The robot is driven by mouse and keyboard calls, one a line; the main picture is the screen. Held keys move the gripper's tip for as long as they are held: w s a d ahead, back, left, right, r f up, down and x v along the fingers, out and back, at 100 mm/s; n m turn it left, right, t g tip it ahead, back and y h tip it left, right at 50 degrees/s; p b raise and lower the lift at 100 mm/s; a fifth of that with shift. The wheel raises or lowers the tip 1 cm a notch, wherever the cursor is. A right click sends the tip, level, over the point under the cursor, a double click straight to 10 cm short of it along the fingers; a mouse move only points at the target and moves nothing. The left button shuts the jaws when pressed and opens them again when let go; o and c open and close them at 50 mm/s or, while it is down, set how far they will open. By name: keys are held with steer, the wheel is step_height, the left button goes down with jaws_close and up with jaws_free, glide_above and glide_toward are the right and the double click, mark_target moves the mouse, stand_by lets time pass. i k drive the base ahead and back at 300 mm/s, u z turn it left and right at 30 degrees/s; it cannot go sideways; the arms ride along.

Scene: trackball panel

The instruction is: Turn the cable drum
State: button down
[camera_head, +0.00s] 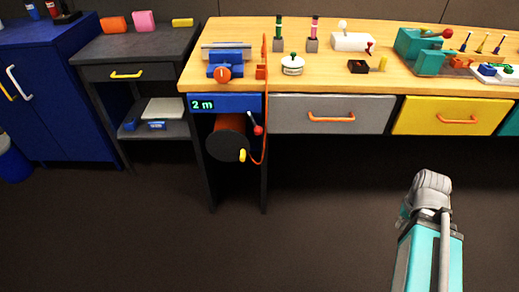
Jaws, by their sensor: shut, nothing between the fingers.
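The cable drum (228,142) hangs under the left end of the wooden workbench, with a dark round face, an orange-red body behind it and a small yellow knob (242,155) at its lower right. A blue display (202,105) above it reads "2 m". A lever with a red ball (258,130) sits at the drum's upper right. An orange cable (265,100) runs from the bench top down beside the drum. My gripper (433,178) is shut and empty, at the lower right over open floor, well apart from the drum.
The workbench (380,80) carries a blue vise (226,66), several tools and small devices. Below it are a grey drawer (330,114) and a yellow drawer (448,116). A dark side table (135,50) and blue cabinet (50,90) stand left. The floor (310,220) in front is clear.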

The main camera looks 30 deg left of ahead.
mark_target(228, 142)
steer(key=z, duration=0.5)
steer(key=k, duration=1.55)
steer(key=u, duration=0.85)
steer(key=i, duration=0.85)
steer(key=u, duration=0.1)
